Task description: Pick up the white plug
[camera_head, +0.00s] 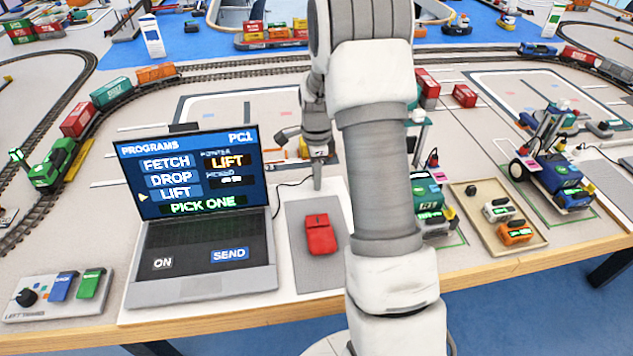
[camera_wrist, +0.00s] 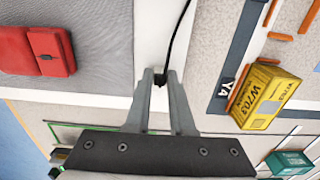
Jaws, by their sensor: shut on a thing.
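My gripper (camera_head: 317,186) points down behind the laptop's right side, at the back edge of the grey pad. In the wrist view its fingertips (camera_wrist: 161,78) are closed on a small plug (camera_wrist: 159,82) at the end of a thin black cable. The little of the plug that shows looks dark; the fingers hide most of it, so I cannot tell whether it is white. The cable (camera_wrist: 178,35) runs away from the fingertips and, in the head view, towards the laptop. I cannot tell whether the plug is clear of the surface.
A laptop (camera_head: 205,270) stands left of my gripper. A red block (camera_head: 321,235) lies on the grey pad (camera_head: 300,268). A tray (camera_head: 537,243) with small items and a blue wheeled vehicle (camera_head: 562,182) are to the right. A yellow container (camera_wrist: 265,97) is near the fingers.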

